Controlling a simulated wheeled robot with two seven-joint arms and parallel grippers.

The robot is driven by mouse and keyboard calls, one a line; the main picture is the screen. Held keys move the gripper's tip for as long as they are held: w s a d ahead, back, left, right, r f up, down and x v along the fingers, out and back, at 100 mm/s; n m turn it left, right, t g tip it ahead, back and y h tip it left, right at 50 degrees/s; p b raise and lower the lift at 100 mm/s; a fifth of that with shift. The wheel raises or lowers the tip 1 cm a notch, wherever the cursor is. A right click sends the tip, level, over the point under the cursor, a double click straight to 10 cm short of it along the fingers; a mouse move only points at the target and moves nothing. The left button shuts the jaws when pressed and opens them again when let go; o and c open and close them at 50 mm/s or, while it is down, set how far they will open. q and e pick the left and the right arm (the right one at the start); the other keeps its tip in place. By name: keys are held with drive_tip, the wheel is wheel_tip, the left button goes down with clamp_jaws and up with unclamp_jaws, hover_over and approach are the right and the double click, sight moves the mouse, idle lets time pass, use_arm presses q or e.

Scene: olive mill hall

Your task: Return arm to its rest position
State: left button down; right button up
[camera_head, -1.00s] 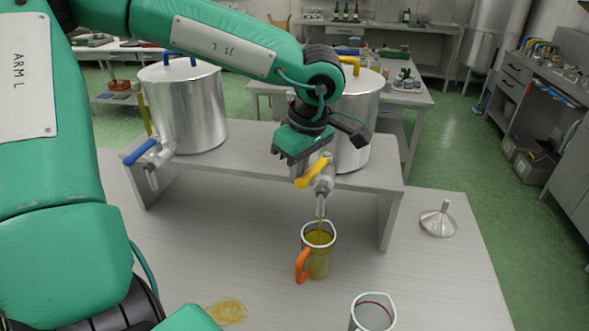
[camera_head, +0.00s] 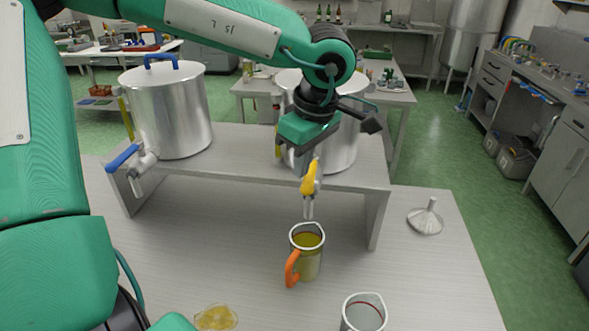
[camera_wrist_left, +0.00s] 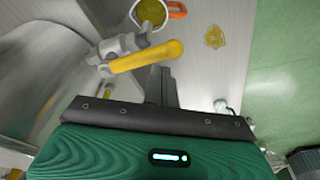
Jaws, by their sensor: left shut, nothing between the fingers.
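My left gripper (camera_head: 296,158) hangs in front of the right steel pot; its shut, empty fingers also show in the left wrist view (camera_wrist_left: 161,84). The yellow tap lever (camera_head: 311,178) is just beside the fingers and points steeply down; in the wrist view the lever (camera_wrist_left: 146,56) lies close to the fingertips. Whether they touch I cannot tell. Below the spout stands a metal jug (camera_head: 307,262) with an orange handle, holding yellow-green oil. No stream shows between spout and jug. My right gripper is out of view.
A low grey shelf (camera_head: 245,175) bears the left pot (camera_head: 170,112) with a blue tap lever (camera_head: 122,158) and the right pot (camera_head: 345,140). An oil puddle (camera_head: 216,318), a second jug (camera_head: 364,314) and a funnel (camera_head: 426,218) are on the table. The table's right side is fairly clear.

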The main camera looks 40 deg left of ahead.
use_arm(q)
drive_tip(key=r, duration=0.1)
drive_tip(key=d+r+p, duration=0.1)
drive_tip(key=r, duration=0.1)
drive_tip(key=shift+a+f, duration=0.15)
drive_tip(key=shift+a, duration=0.25)
drive_tip(key=shift+d, duration=0.15)
